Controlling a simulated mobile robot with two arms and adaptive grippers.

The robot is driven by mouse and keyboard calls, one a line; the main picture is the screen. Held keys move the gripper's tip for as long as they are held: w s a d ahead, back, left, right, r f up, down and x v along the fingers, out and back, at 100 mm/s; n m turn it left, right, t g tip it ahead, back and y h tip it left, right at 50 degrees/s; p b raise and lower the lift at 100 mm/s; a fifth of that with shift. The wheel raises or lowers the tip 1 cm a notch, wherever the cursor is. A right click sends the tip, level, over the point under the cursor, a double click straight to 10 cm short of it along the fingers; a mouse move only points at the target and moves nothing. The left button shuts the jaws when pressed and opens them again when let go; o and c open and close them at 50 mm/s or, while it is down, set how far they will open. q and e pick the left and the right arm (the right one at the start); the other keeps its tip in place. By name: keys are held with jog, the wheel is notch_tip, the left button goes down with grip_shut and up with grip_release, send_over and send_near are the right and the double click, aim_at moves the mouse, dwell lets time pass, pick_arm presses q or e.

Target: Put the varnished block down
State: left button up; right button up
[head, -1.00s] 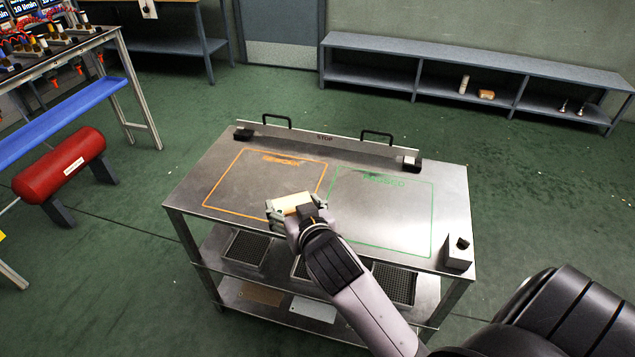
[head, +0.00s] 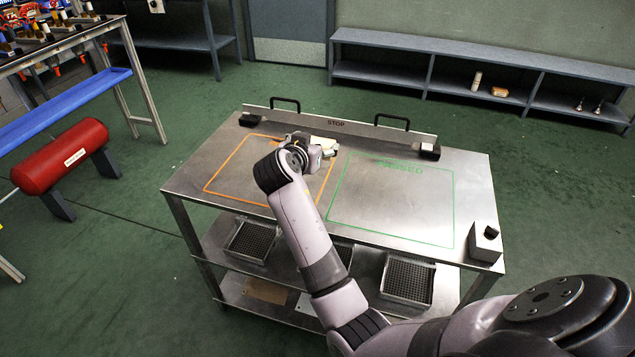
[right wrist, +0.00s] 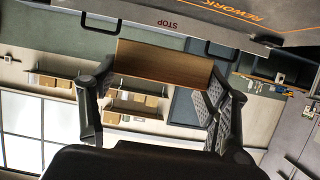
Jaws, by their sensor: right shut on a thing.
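The varnished block is pale on top in the head view (head: 325,142) and a plain brown wooden bar in the right wrist view (right wrist: 163,63). My right gripper (head: 316,149) is shut on it, one finger at each end. It holds the block over the far right part of the orange outline (head: 228,162), near the green outline (head: 454,215) and just before the STOP rail (head: 362,129). In the upside-down wrist view the block appears clear of the table top; its exact height cannot be told. My left gripper is not in view.
The metal table (head: 475,180) is bare inside the green outline. A small block-like fixture (head: 486,243) stands at its right edge. Two black handles rise behind the rail. Mesh trays (head: 408,280) sit on the shelf below.

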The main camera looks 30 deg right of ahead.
send_over(315, 192)
notch_tip(315, 192, down, 7)
jog(key=shift+a+f, duration=0.1)
jog(key=shift+f, duration=0.1)
notch_tip(315, 192, down, 5)
jog(key=shift+r, duration=0.1)
jog(key=shift+b, duration=0.3)
jog(key=o, duration=1.2)
jog(key=shift+c, duration=0.2)
jog(key=shift+r, duration=0.1)
